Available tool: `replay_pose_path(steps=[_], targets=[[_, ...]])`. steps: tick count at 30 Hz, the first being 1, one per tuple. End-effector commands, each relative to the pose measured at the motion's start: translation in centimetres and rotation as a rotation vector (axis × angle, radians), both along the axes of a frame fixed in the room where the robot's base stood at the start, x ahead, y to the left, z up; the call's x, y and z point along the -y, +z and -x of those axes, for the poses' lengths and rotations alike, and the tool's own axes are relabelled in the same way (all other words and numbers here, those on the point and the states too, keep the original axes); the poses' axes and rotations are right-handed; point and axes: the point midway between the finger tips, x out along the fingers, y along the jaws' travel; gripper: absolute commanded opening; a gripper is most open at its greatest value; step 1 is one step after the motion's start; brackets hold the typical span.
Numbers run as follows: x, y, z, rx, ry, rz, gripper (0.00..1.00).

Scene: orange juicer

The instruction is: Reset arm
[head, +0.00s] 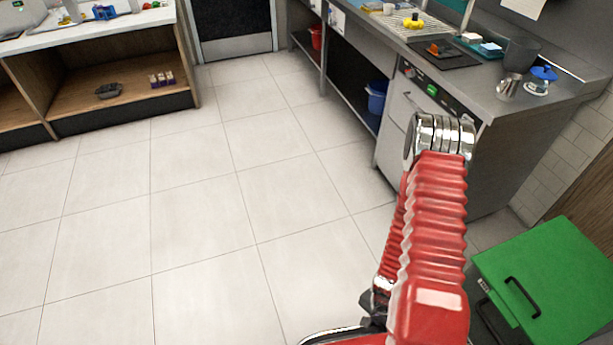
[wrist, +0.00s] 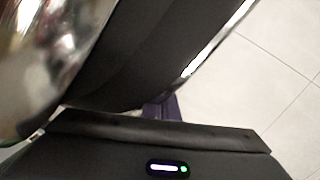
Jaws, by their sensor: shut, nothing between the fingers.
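My red ribbed arm (head: 435,230) rises at the right of the head view and ends at the top in a chrome joint. My gripper (wrist: 164,108) shows only as a small dark purple part between black surfaces in the middle of the wrist view. It is shut and empty, and much of it is hidden. Close chrome and black parts of my own body fill the left of the wrist view. In the head view I cannot make out the fingers.
A steel counter (head: 535,110) stands at the right, holding a yellow item (head: 413,21) and a blue-lidded jar (head: 541,79). A green-lidded bin (head: 550,275) is at lower right. Wooden shelving (head: 120,75) stands at upper left. The tiled floor (head: 190,220) between is clear.

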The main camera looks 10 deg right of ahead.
Motion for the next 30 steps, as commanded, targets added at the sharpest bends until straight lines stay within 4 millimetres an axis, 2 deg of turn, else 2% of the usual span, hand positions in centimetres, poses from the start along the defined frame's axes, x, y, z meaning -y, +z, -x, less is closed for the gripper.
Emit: replay_pose_path(steps=[7, 16, 30], targets=[[-1.0, 5.3, -2.9, 0.003, 0.133, -0.079, 0.0], [-2.1, 11.7, -5.3, 0.014, 0.286, -0.14, 0.0], [-3.6, 21.8, -7.7, 0.05, 0.512, -0.177, 0.0]])
